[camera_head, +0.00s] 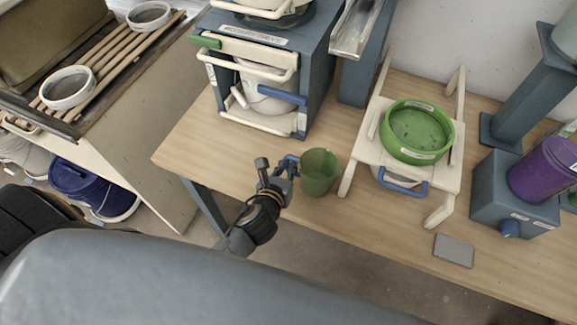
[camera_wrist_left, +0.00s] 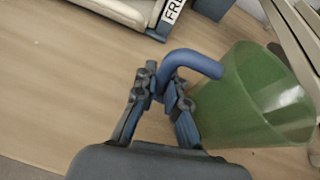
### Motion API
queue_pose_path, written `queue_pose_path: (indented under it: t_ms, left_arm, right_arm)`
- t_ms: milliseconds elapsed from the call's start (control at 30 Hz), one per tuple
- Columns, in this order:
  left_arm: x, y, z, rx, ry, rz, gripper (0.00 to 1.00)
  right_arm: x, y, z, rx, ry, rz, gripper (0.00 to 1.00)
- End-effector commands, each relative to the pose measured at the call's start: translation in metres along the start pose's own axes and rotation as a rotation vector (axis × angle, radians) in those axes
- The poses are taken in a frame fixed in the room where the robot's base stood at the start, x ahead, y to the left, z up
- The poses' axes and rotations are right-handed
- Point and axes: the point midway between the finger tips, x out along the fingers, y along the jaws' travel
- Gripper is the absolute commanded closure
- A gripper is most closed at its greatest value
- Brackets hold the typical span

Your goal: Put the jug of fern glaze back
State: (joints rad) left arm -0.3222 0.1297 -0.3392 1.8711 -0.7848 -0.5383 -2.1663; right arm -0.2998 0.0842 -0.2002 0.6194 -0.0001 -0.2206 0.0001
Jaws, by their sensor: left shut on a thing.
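The green jug (camera_head: 319,173) is over the wooden table, left of the cream stand. In the left wrist view the jug (camera_wrist_left: 245,100) is large at the right, slightly tilted in the picture, and its blue handle (camera_wrist_left: 190,62) points toward my gripper. My left gripper (camera_head: 285,168) is shut on the handle; its fingers show in the left wrist view (camera_wrist_left: 160,95). I cannot tell whether the jug's base touches the table. A green bowl-like vessel (camera_head: 416,130) sits on the cream stand (camera_head: 447,178). My right gripper is not in view.
A blue cabinet (camera_head: 318,85) with cream handles stands behind the jug. A blue block (camera_head: 490,195) with a purple bucket (camera_head: 543,170) is at the right. A grey flat plate (camera_head: 454,250) lies near the front edge. Bare table (camera_head: 200,145) lies left of the jug.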

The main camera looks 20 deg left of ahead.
Motion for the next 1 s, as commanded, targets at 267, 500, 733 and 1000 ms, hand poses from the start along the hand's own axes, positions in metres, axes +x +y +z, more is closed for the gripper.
queue_pose_path:
  t_ms: [267,500,733,1000]
  left_arm:
    - [0.001,0.000,-0.002,-0.001,-0.001,-0.001,1.00]
    - [0.002,0.000,-0.005,0.000,-0.001,-0.001,0.69]
    - [0.002,0.000,-0.005,0.000,-0.001,0.000,0.66]
    - [-0.014,0.000,-0.004,0.001,0.001,0.000,0.66]
  right_arm:
    - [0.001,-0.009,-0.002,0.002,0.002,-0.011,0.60]
    - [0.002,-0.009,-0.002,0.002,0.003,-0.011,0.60]
    - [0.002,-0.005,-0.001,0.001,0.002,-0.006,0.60]
    - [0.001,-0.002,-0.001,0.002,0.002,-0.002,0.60]
